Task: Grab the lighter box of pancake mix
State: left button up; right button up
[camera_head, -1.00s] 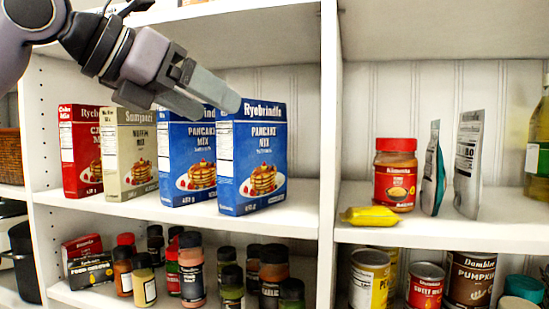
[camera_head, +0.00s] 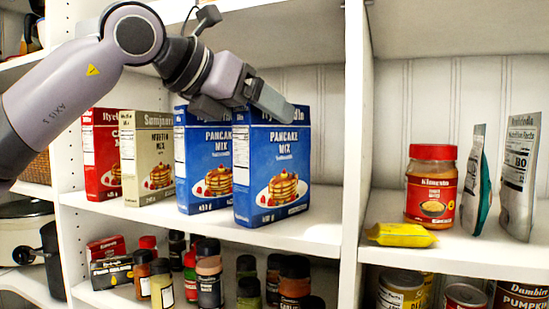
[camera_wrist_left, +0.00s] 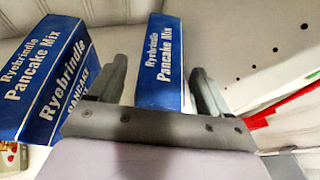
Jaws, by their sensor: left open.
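Two blue pancake mix boxes stand upright on the middle shelf, a left one (camera_head: 205,165) and a right one (camera_head: 272,175). The right one looks larger and nearer; their small printed weights are too small to read surely. My left gripper (camera_head: 245,104) is open at the boxes' top edges, hiding part of their upper fronts. In the left wrist view, one blue box (camera_wrist_left: 160,62) lies between the spread fingers (camera_wrist_left: 157,70), and another blue box (camera_wrist_left: 40,85) is to the left. I cannot tell which box is between the fingers. My right gripper is not in view.
A muffin mix box (camera_head: 148,160) and a red cake mix box (camera_head: 102,150) stand left of the blue boxes. A vertical divider (camera_head: 356,140) stands to the right. Spice jars (camera_head: 210,280) fill the shelf below. The shelf front is bare right of the boxes.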

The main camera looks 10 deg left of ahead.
pick_arm(q)
jog(key=shift+w+d+f, duration=0.1)
jog(key=shift+w+d, duration=0.05)
jog(key=shift+w, duration=0.1)
jog(key=c, duration=1.3)
